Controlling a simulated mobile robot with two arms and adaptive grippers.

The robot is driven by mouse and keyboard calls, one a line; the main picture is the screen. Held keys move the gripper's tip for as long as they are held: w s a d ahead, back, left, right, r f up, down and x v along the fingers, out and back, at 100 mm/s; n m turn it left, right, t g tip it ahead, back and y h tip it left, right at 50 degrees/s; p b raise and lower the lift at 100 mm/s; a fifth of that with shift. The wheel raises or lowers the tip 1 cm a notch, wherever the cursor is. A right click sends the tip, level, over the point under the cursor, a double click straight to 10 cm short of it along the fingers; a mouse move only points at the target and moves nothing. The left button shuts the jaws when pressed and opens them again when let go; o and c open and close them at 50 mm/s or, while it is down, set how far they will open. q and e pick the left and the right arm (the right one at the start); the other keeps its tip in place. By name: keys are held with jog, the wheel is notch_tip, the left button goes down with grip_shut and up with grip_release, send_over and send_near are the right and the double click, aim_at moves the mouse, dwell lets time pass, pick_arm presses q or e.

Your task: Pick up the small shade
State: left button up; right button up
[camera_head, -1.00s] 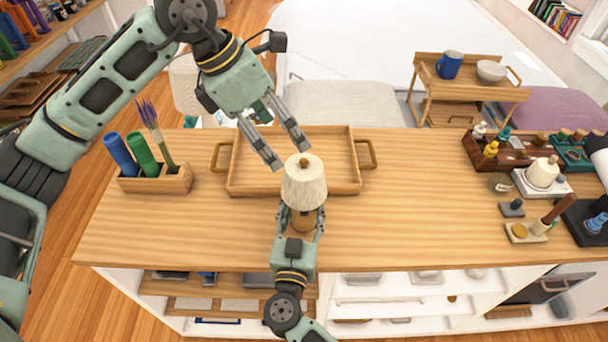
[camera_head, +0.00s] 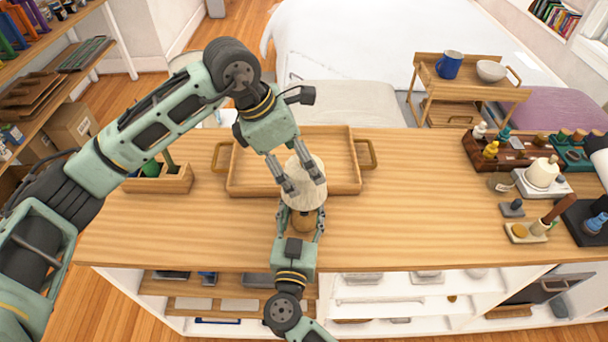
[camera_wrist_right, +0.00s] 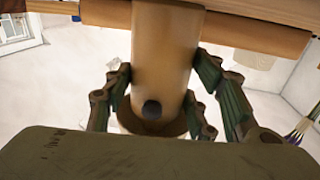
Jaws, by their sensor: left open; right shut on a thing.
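The small shade (camera_head: 306,196) is cream and sits on a lamp with a brown wooden base (camera_head: 303,222), in the middle of the counter in the head view. My left gripper (camera_head: 302,184) is open, its fingers reaching down around the shade and partly covering it. Whether they touch it I cannot tell. My right gripper (camera_head: 302,215) is shut on the lamp base from the front. In the right wrist view, the tan cylindrical base (camera_wrist_right: 163,60) with a dark round knob stands between the right fingers (camera_wrist_right: 160,100). The shade is not clear there.
A wooden tray (camera_head: 235,185) with handles lies just behind the lamp. A wooden holder (camera_head: 160,185) is at the left, partly behind my left arm. Small items and a dark brown tray (camera_head: 470,152) are at the right. The counter (camera_head: 420,210) between is clear.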

pick_arm(q)
jog(key=shift+x, duration=1.2)
jog(key=shift+c, duration=0.4)
jog(key=c, duration=0.9)
jog(key=shift+r, duration=0.15)
jog(key=shift+c, duration=0.2)
notch_tip(320, 180, up, 10)
jog(key=shift+f, duration=0.1)
notch_tip(320, 180, up, 6)
